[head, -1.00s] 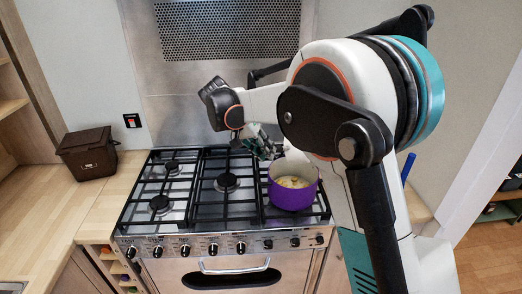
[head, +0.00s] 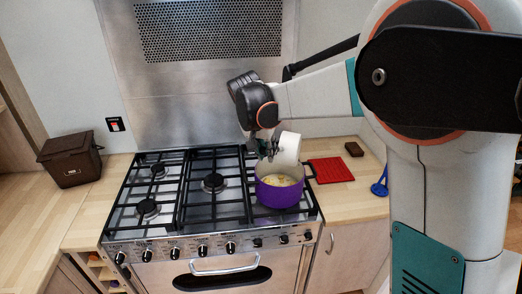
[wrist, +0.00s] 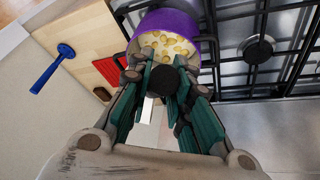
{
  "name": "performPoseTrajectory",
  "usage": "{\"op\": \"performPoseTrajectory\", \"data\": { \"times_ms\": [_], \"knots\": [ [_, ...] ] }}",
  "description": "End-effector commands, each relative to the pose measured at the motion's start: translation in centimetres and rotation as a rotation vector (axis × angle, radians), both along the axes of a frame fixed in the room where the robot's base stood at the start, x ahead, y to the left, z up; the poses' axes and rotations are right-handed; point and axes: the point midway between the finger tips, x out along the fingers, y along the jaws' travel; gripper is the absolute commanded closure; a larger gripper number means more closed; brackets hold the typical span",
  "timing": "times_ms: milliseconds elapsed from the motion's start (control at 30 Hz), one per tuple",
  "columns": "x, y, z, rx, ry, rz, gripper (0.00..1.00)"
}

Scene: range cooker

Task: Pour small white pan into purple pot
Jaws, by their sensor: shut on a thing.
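The purple pot (head: 283,196) stands on the right-hand burner of the cooker, with pale contents and yellowish pieces inside. It also shows at the top of the wrist view (wrist: 177,22). The small white pan (head: 288,148) is held in the air just above the pot's back rim, tipped steeply on its side. My gripper (head: 264,147) is shut on the pan, at the pan's left. In the wrist view the gripper's fingers (wrist: 168,72) close around a dark round end, seemingly the pan's handle. The inside of the pan is hidden.
A red mat (head: 331,170), a small brown block (head: 354,149) and a blue utensil (head: 380,186) lie on the counter right of the cooker. A brown box (head: 70,160) stands on the left counter. The left and middle burners (head: 213,183) are empty.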

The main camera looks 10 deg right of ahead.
Motion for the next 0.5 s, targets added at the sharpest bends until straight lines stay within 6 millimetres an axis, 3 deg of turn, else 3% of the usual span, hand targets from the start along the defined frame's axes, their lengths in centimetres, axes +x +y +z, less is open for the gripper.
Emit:
{"op": "performPoseTrajectory", "data": {
  "times_ms": [500],
  "knots": [
    [-1.2,-2.6,0.7,0.151,-0.071,-0.002,1.00]
  ]
}}
